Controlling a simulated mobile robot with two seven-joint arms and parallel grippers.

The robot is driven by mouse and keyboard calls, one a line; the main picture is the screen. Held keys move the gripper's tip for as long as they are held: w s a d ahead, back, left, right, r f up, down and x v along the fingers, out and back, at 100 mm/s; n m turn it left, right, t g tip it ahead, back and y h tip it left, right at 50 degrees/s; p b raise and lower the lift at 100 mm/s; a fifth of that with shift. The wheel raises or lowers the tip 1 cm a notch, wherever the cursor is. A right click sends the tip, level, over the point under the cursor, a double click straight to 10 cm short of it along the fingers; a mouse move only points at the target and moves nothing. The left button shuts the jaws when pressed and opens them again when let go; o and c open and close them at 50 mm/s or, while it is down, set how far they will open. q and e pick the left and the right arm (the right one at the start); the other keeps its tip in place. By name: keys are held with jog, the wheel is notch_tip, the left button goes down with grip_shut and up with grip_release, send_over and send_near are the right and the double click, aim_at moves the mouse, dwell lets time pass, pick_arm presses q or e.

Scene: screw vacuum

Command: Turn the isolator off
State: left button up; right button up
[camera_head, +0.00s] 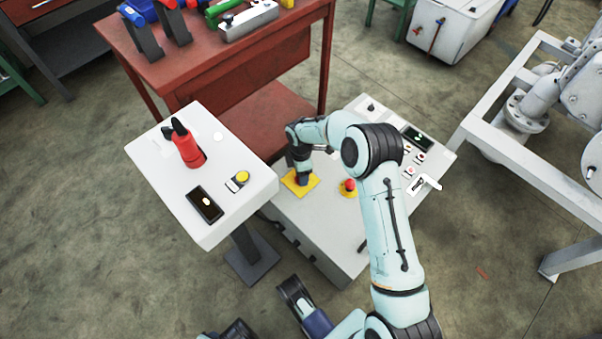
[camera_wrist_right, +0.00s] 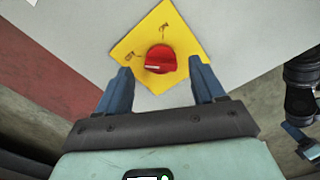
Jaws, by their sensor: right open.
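The isolator is a round red knob (camera_wrist_right: 160,60) on a yellow square plate (camera_wrist_right: 184,32) with small dark markings. A pale mark lies on the knob's left side. My right gripper (camera_wrist_right: 160,84) is open, one blue finger on each side of the knob, with no clear contact visible. In the head view the yellow plate (camera_head: 312,184) is on the grey cabinet (camera_head: 325,225), and my right gripper (camera_head: 303,178) hides the knob. My left gripper (camera_head: 293,292) is partly visible at the bottom edge, apart from the cabinet; its jaw opening is unclear.
A red emergency button (camera_head: 349,186) on a yellow base is right of the isolator. Small switches and a display (camera_head: 417,138) are farther right. A white pedestal panel (camera_head: 170,177) with a red handle stands left. A red workbench (camera_head: 215,65) stands behind.

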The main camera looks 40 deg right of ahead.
notch_tip(320, 180, up, 7)
jog(key=shift+f+p, duration=0.15)
jog(key=shift+p, duration=0.55)
pick_arm(q)
jog(key=r, duration=0.1)
jog(key=d+r, duration=0.1)
jog(key=r+p, duration=0.1)
jog(key=r, duration=0.1)
jog(key=shift+d, duration=0.35)
pick_arm(e)
notch_tip(320, 180, up, 4)
jog(key=shift+r, duration=0.15)
pick_arm(q)
jog(key=shift+f+h, duration=0.1)
jog(key=shift+h, duration=0.2)
